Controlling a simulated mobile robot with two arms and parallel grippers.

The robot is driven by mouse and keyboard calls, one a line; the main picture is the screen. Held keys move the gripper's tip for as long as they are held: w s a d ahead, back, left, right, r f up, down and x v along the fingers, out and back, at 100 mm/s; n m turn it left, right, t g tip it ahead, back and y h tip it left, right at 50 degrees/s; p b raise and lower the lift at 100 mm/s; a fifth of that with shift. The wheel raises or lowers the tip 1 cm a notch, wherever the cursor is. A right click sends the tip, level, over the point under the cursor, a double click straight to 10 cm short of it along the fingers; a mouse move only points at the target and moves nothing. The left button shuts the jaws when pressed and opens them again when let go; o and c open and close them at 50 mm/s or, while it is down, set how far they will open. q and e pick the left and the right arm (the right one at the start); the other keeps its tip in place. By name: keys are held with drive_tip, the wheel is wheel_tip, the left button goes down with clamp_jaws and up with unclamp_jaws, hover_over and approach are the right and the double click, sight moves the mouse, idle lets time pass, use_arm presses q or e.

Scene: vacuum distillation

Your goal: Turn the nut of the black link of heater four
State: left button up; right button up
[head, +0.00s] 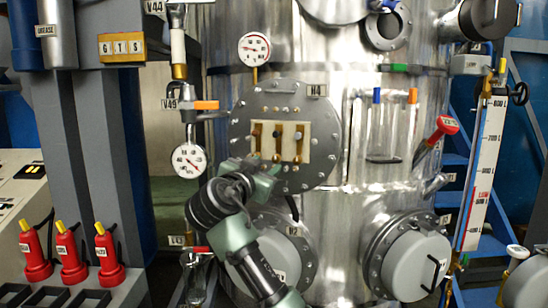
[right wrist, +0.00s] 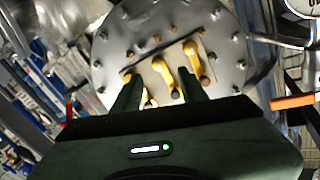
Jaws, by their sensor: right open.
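Heater four is the round steel flange marked H4 (head: 240,118), on the front of the large steel vessel. A pale plate (head: 287,128) at its middle carries three upright brass links, the middle one (head: 277,140) with a dark lower end. I cannot tell for sure which link is the black one. The flange (right wrist: 222,25) and brass links (right wrist: 195,60) also show in the right wrist view. My right gripper (right wrist: 158,88) is open, its fingers pointing at the links from just below. Nothing is visibly held; contact is unclear. My left gripper is out of view.
Flange H2 (head: 267,221) and another round cover (head: 414,262) lie below. A gauge (head: 188,160) and an orange-handled valve (head: 204,105) stand left of the heater. A red-handled tool (head: 445,127) and a glass vessel (head: 385,130) are to the right.

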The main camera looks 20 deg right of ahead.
sight(275, 160)
drive_tip(key=p+x, duration=0.3)
drive_tip(key=x, duration=0.3)
drive_tip(key=shift+w+d, duration=0.1)
drive_tip(key=shift+d, duration=0.15)
drive_tip(key=shift+w+d+f, duration=0.1)
drive_tip(key=shift+w+d, duration=0.1)
drive_tip(key=shift+w, duration=0.15)
clamp_jaws()
